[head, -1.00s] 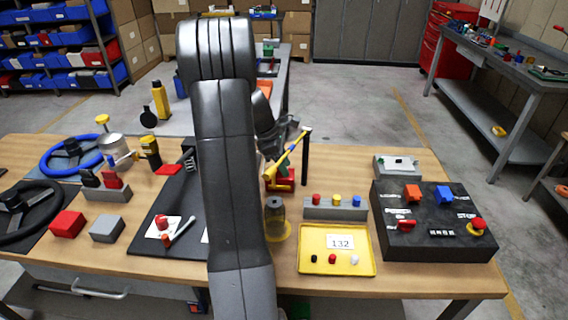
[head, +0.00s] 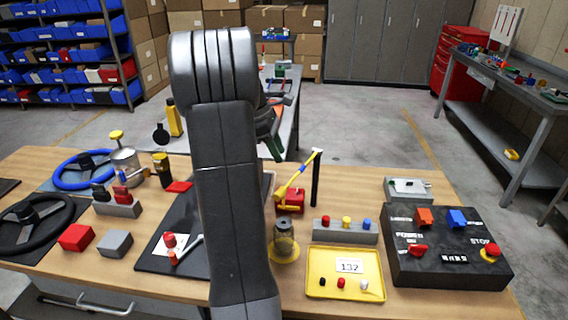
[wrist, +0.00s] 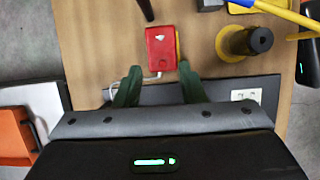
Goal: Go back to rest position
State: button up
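My gripper (wrist: 159,72) shows two green fingers spread apart with nothing held between them. In the head view the gripper (head: 272,143) is raised behind my arm, which hides part of it. It is apart from the yellow lever (head: 298,176), which slants up to the right from a red base (head: 290,203) beside a black post (head: 316,180).
The table holds a yellow tray (head: 345,290) marked 132, a black control box (head: 440,265), a button block (head: 345,236), a dark jar (head: 285,238) and two steering wheels at left. A grey workbench (head: 520,80) stands at the right.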

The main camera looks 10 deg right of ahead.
aim_at(297, 189)
jog(key=shift+a+r, duration=0.2)
jog(key=shift+r, duration=0.25)
jog(key=shift+f, duration=0.1)
jog(key=x, duration=1.3)
jog(key=shift+s+d+f, duration=0.1)
jog(key=shift+d+f, duration=0.1)
jog(key=shift+f, duration=0.2)
jog(key=shift+r+n, duration=0.15)
jog(key=shift+n, duration=0.35)
jog(key=shift+r+m, duration=0.1)
jog(key=shift+m, duration=0.2)
